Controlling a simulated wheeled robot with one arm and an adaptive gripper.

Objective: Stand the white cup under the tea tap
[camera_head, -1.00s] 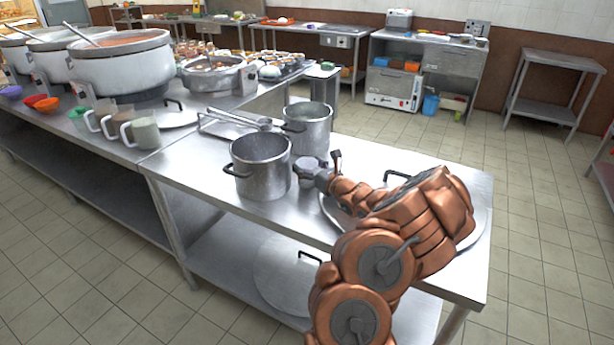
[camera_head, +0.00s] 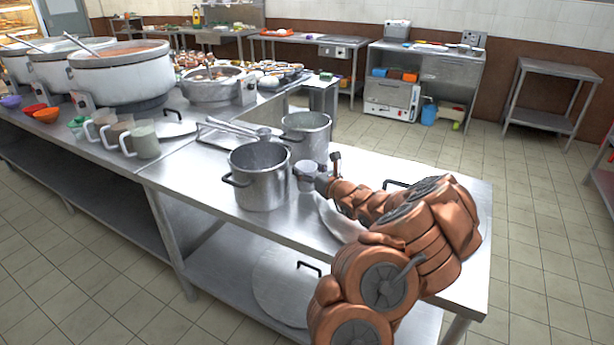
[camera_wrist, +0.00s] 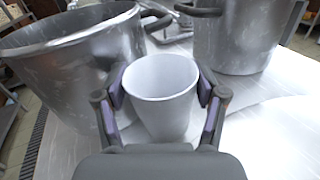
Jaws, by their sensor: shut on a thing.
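A white cup (camera_wrist: 161,97) stands upright between the two fingers of my gripper (camera_wrist: 162,108) in the wrist view, and its inside looks empty. My gripper is shut on the cup's sides. In the head view the cup (camera_head: 305,175) shows small at the tip of my gripper (camera_head: 322,178), beside two steel pots. I cannot tell whether the cup's base touches the table. I cannot make out a tea tap in either view.
One steel pot (camera_head: 260,178) stands just left of the cup, and another (camera_head: 308,135) stands behind it. Both are close to my gripper. Several mugs (camera_head: 145,140) and large stockpots (camera_head: 122,78) stand on the left counter. The table's front strip (camera_head: 215,205) is clear.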

